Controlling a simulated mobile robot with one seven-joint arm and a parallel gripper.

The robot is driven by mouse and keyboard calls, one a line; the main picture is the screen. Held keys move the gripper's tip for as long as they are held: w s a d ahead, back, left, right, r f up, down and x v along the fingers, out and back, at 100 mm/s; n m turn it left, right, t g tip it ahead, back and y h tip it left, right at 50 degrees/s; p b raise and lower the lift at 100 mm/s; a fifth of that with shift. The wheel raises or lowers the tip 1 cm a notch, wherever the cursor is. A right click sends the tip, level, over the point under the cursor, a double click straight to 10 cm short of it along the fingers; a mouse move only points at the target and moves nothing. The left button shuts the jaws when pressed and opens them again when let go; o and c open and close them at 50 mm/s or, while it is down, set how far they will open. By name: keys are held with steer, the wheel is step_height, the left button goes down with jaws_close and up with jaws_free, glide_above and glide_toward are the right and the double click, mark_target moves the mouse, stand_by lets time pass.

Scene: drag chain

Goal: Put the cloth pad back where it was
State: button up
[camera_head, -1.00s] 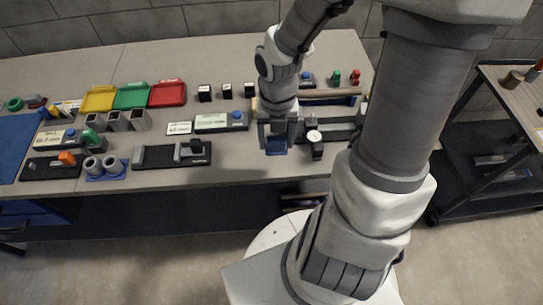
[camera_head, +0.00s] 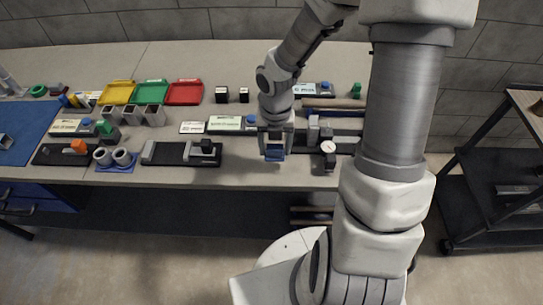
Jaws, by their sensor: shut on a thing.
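My gripper (camera_head: 274,149) hangs over the front part of the grey workbench (camera_head: 230,177), near the middle of the picture. It is shut on a small blue block-like thing (camera_head: 275,154), which I take to be the cloth pad; it is mostly covered by the fingers. The pad appears held at the bench's front area, but I cannot tell whether it touches the top. No other cloth pad can be made out.
A black fixture with a round dial (camera_head: 327,147) stands just right of my gripper. A black rail with grey blocks (camera_head: 180,153) lies to its left. Yellow (camera_head: 117,92), green (camera_head: 150,93) and red (camera_head: 185,92) trays stand at the back. A dark cart (camera_head: 495,190) is at the right.

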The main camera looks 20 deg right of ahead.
mark_target(272, 155)
steer(key=shift+w+a+f, duration=0.25)
steer(key=shift+w+f, duration=0.25)
steer(key=shift+w, duration=0.3)
steer(key=shift+f+b, duration=0.6)
steer(key=shift+f, duration=1.35)
steer(key=shift+f, duration=0.1)
steer(key=shift+f, duration=0.15)
steer(key=o, duration=1.2)
step_height(272, 155, up, 12)
steer(key=p, duration=0.3)
steer(key=shift+r, duration=0.25)
